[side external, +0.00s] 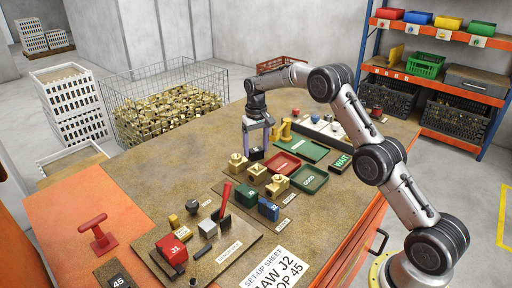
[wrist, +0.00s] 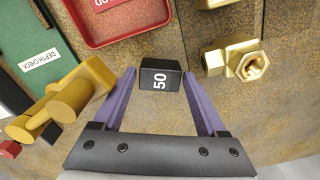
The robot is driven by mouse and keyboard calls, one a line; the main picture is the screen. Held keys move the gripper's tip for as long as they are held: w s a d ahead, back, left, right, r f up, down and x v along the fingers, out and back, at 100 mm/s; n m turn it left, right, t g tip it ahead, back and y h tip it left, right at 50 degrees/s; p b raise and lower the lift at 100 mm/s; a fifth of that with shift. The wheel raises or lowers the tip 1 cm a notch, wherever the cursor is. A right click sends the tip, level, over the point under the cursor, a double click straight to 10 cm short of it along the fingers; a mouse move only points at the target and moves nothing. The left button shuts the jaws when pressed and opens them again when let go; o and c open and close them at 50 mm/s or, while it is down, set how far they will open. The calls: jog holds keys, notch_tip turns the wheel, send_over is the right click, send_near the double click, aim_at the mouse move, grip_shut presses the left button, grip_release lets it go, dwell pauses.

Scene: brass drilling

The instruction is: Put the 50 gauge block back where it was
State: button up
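The 50 gauge block (wrist: 160,78) is a small black block with a white "50" on it. In the wrist view it lies between the tips of my gripper's purple fingers (wrist: 159,82), with a narrow gap showing on each side. In the side view, the dark block (side external: 257,153) sits low between the fingers of my gripper (side external: 258,156), at the table behind the brass fittings. The fingers look open around it. Whether its underside touches the table is hidden.
Brass fittings (wrist: 238,60) stand close to the right finger in the wrist view. A yellow stand (wrist: 75,95) is close on the left. A red tray (side external: 282,164) and a green tray (side external: 309,179) lie nearby. A board with several blocks (side external: 232,244) is at the front.

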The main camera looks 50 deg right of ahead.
aim_at(256, 149)
notch_tip(256, 149, up, 11)
jog(key=s+a+r+n+t, duration=0.1)
jog(key=s+a+r, duration=0.15)
jog(key=r, duration=0.25)
jog(key=s+a+r, duration=0.2)
jog(key=s+r, duration=0.2)
jog(key=r, duration=0.1)
jog(key=s+a+r+n+t, duration=0.1)
jog(key=s+a, duration=0.3)
jog(key=s, duration=0.8)
jog(key=s+a+r+n+t, duration=0.1)
jog(key=s+a, duration=0.3)
jog(key=s, duration=0.8)
jog(key=shift+s+r+n+t, duration=0.3)
jog(key=shift+s+r+t, duration=0.1)
jog(key=shift+r+t, duration=0.3)
jog(key=shift+o, duration=0.9)
jog(key=s+a+f+n+t, duration=0.1)
jog(key=s+f, duration=0.5)
jog(key=s, duration=0.3)
jog(key=shift+a, duration=0.25)
jog(key=shift+s+f, duration=0.1)
